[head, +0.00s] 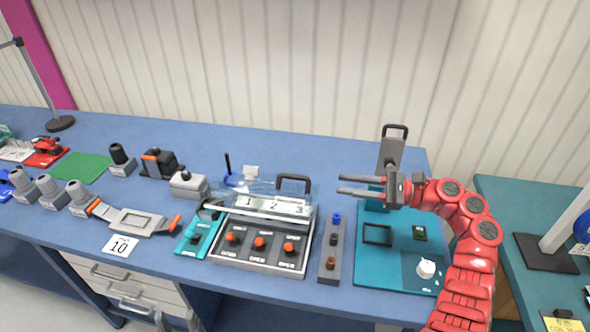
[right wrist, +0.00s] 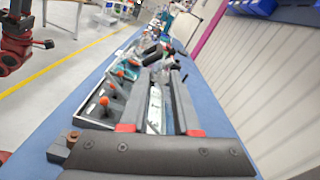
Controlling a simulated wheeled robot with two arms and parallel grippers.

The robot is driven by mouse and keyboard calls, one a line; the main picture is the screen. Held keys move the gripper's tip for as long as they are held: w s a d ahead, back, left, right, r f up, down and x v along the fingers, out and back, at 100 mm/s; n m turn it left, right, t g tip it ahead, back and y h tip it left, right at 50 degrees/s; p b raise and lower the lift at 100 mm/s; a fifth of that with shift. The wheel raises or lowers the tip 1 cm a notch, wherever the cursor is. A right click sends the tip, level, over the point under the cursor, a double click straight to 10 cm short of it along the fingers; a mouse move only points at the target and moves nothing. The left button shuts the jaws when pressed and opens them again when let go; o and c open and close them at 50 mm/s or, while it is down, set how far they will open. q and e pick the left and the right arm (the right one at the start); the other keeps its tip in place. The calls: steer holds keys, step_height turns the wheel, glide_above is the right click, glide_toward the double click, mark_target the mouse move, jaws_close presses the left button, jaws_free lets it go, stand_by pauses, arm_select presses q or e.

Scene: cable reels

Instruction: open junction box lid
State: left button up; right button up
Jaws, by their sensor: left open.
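The junction box (head: 262,254) is a grey box with several orange-red knobs on its front and a plate marked 1, 2, 3. A clear lid (head: 262,188) with a black handle (head: 293,179) lies over its rear part; I cannot tell whether it is fully shut. My right gripper (head: 340,185) is open and empty, its fingers pointing left, to the right of the handle and apart from it in the picture. In the right wrist view its fingers (right wrist: 163,85) frame part of the box, with knobs (right wrist: 118,88) to their left.
A strip with blue, black and brown knobs (head: 330,265) stands right of the box. A teal board (head: 385,276) lies under my right arm, with an upright grey plate (head: 390,150) behind.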

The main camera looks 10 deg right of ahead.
mark_target(296, 177)
steer(key=p+x, duration=0.1)
steer(key=x, duration=0.3)
steer(key=p+x, duration=0.2)
steer(key=x, duration=0.2)
steer(key=p+x, duration=0.2)
steer(key=x, duration=0.2)
steer(key=shift+r, duration=0.25)
steer(key=shift+a+f+p, duration=0.15)
steer(key=shift+a+p, duration=0.15)
steer(key=shift+a, duration=0.05)
steer(key=shift+w, duration=0.1)
steer(key=shift+c, duration=0.2)
jaws_close()
